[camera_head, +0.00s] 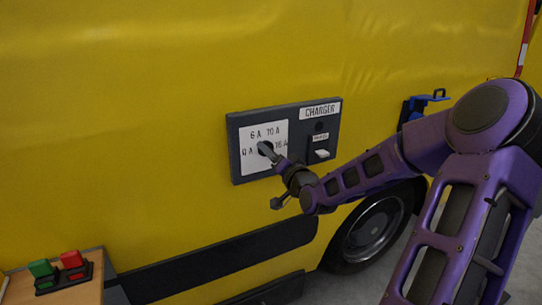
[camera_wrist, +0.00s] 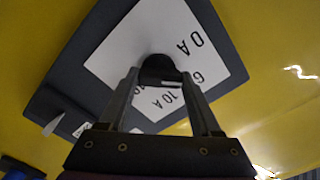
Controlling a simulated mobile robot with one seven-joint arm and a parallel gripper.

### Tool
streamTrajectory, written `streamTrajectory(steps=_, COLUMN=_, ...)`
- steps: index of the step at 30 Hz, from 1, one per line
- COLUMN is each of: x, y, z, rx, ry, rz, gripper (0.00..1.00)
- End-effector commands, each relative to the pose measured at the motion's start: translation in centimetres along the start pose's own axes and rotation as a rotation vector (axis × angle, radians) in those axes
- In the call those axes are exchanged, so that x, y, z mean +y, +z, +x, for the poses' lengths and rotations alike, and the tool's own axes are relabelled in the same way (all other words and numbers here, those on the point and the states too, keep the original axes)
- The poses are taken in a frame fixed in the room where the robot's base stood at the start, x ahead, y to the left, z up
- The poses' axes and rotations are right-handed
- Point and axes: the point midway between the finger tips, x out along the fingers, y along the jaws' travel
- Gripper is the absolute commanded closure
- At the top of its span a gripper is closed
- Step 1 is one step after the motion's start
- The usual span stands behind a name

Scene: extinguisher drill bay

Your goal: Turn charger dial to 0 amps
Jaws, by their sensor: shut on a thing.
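The charger panel (camera_head: 237,160) is a dark grey box on the yellow vehicle side, with a white dial plate (camera_head: 279,129) marked 0 A, 6 A, 10 A and 16 A. The black round dial (camera_head: 264,147) sits in the middle of the plate; it also shows in the wrist view (camera_wrist: 158,66). My gripper (camera_head: 271,151) is shut on the dial, one finger on each side of it in the wrist view (camera_wrist: 160,78). The fingers and dial hide part of the markings. I cannot tell surely which number the dial points to.
A CHARGER label (camera_head: 320,111) and a small white switch (camera_head: 322,153) are at the panel's right. A blue bracket (camera_head: 414,107) is farther right. A red and green button box (camera_head: 62,276) sits on a wooden surface at lower left. A wheel (camera_head: 376,228) is below.

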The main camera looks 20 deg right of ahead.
Motion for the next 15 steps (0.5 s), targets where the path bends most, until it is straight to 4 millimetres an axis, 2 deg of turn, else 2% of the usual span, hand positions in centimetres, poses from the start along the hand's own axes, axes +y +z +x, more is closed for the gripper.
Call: streamTrajectory(steps=15, x=-0.09, y=0.21, z=0.12, rx=0.004, ry=-0.006, rz=-0.487, gripper=0.91)
